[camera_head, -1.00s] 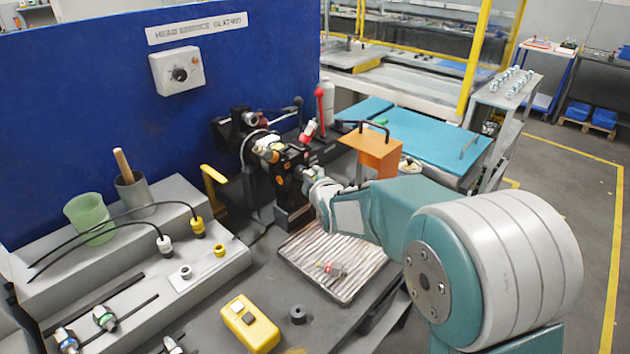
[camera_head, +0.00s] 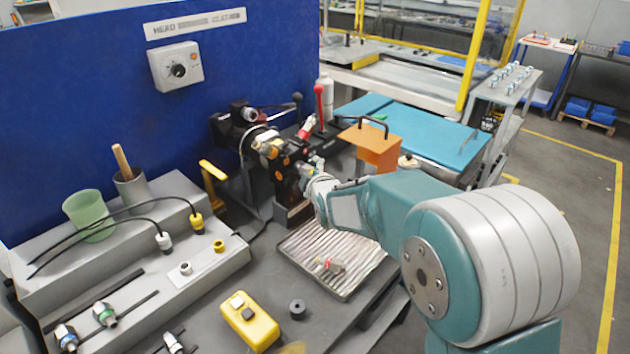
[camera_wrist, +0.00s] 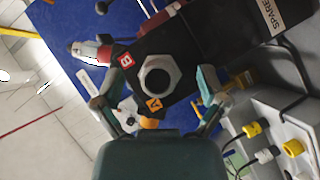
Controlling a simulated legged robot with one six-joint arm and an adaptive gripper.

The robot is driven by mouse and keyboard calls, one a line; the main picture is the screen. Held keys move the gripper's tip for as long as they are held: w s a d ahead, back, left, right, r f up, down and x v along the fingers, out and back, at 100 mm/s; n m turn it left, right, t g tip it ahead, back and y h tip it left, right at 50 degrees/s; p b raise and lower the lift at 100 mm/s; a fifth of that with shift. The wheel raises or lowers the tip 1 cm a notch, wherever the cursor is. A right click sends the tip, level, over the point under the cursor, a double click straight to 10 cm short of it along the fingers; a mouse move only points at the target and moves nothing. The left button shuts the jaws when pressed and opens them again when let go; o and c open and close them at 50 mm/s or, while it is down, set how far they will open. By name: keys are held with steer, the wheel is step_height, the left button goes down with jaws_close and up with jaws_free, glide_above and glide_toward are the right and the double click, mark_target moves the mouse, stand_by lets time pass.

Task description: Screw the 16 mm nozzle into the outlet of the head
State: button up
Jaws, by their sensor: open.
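The black head (camera_head: 286,165) stands on the bench, left of my gripper (camera_head: 316,192). In the wrist view the head's dark face (camera_wrist: 190,52) carries a red B label and an orange A label. A silver hex piece with a round dark bore (camera_wrist: 158,77) sits against this face. I cannot tell whether it is the 16 mm nozzle or part of the outlet. My gripper (camera_wrist: 156,92) is open, with one finger on each side of the hex piece. A gap shows between both fingers and the piece. The thread is hidden.
A ribbed tray (camera_head: 352,287) with a small red and grey part lies below my gripper. A yellow button box (camera_head: 250,322) and a black ring (camera_head: 297,309) are in front. A grey stepped block (camera_head: 222,267) with fittings is left. An orange block (camera_head: 372,148) stands close behind my wrist.

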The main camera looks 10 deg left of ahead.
steer(key=v, duration=1.1)
steer(key=shift+s, duration=0.15)
